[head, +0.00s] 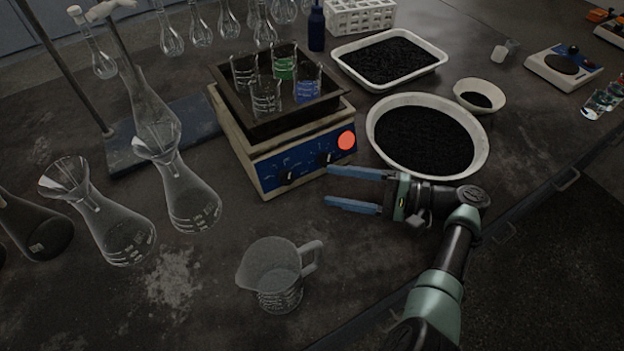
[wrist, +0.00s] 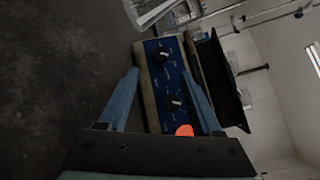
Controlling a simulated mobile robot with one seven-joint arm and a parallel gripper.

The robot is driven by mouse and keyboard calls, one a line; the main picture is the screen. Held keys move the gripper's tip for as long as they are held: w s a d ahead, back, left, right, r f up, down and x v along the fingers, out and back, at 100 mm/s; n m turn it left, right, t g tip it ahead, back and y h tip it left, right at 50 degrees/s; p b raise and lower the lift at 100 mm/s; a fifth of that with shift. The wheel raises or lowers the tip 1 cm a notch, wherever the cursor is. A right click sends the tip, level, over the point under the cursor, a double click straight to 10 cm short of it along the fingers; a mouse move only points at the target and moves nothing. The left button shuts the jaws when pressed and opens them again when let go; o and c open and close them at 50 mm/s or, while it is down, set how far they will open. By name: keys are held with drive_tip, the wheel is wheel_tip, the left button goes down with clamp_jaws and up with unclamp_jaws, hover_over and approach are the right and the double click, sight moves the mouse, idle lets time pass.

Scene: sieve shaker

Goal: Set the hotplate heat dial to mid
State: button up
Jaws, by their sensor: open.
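The hotplate (head: 240,147) is a cream box with a blue front panel and a dark tray on top. The panel bears two black dials, a left dial (head: 288,177) and a right dial (head: 327,158), with a red-orange disc to their right. Both dials also show in the wrist view, one near the fingertips (wrist: 160,55) and one closer to my palm (wrist: 172,103). Labels are too small to read, so I cannot tell which is the heat dial. My gripper (head: 329,186) is open and empty in front of the panel's right part, pointing left.
Several beakers stand in the hotplate's tray. A glass jug (head: 272,278) stands in front, left of my gripper. A round pan of black grains (head: 482,165) is behind my gripper. Flasks with funnels (head: 185,195) stand left of the hotplate. The bench between jug and hotplate is clear.

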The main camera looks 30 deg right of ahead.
drive_tip(key=v, duration=0.4)
drive_tip(key=shift+b, duration=0.3)
drive_tip(key=shift+s+f, duration=0.1)
